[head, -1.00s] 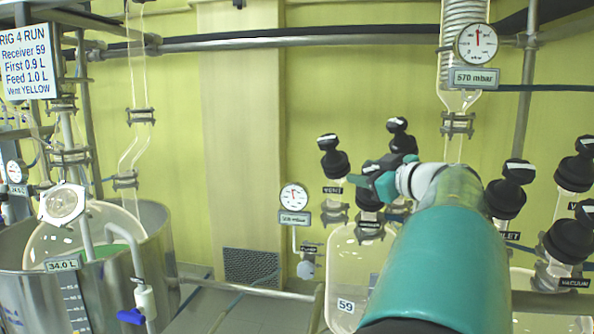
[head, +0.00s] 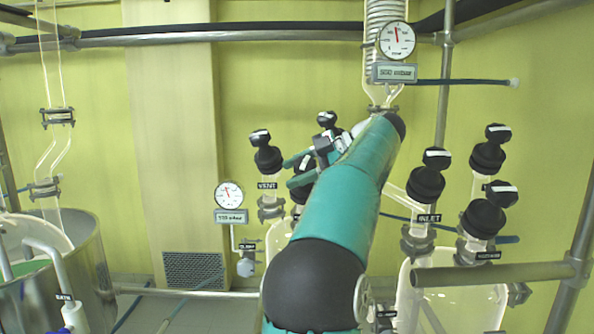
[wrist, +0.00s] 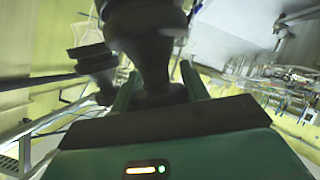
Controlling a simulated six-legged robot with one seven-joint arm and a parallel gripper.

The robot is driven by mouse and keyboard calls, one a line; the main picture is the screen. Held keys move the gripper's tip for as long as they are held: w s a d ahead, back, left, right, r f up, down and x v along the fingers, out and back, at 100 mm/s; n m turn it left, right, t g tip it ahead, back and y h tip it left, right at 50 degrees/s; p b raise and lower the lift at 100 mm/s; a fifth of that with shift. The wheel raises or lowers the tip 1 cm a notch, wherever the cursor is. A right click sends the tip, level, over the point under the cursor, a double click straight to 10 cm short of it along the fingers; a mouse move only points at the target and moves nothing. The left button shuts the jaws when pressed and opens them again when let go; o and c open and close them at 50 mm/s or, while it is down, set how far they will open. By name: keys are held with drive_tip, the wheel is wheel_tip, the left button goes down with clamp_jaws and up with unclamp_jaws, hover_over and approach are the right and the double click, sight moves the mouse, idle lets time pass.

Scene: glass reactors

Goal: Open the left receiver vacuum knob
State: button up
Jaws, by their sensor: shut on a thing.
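The left receiver (head: 279,237) is a clear glass vessel, mostly hidden behind my teal arm. Black valve knobs stand on it: the vent knob (head: 265,150) at left, labelled VENT, a rear knob (head: 327,119), and a front knob (head: 303,167) at my gripper. The front knob's label is hidden in the head view. My gripper (head: 308,168) has its green fingers on either side of that front knob. In the wrist view the gripped black knob (wrist: 150,50) fills the space between the fingers, and another black knob (wrist: 92,60) stands to its left.
A dial gauge (head: 229,195) with a small display stands left of the receiver. Another gauge (head: 397,40) is on the coil column. The right receiver (head: 455,295) has several black knobs, including the inlet knob (head: 427,180). A grey pipe (head: 495,273) crosses at lower right. A steel vat (head: 88,255) is at left.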

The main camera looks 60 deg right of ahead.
drive_tip(key=shift+a+r+n+g+y, duration=0.15)
drive_tip(key=shift+n+g+y, duration=0.15)
drive_tip(key=shift+n, duration=0.2)
drive_tip(key=o, duration=1)
drive_tip(key=shift+s, duration=0.15)
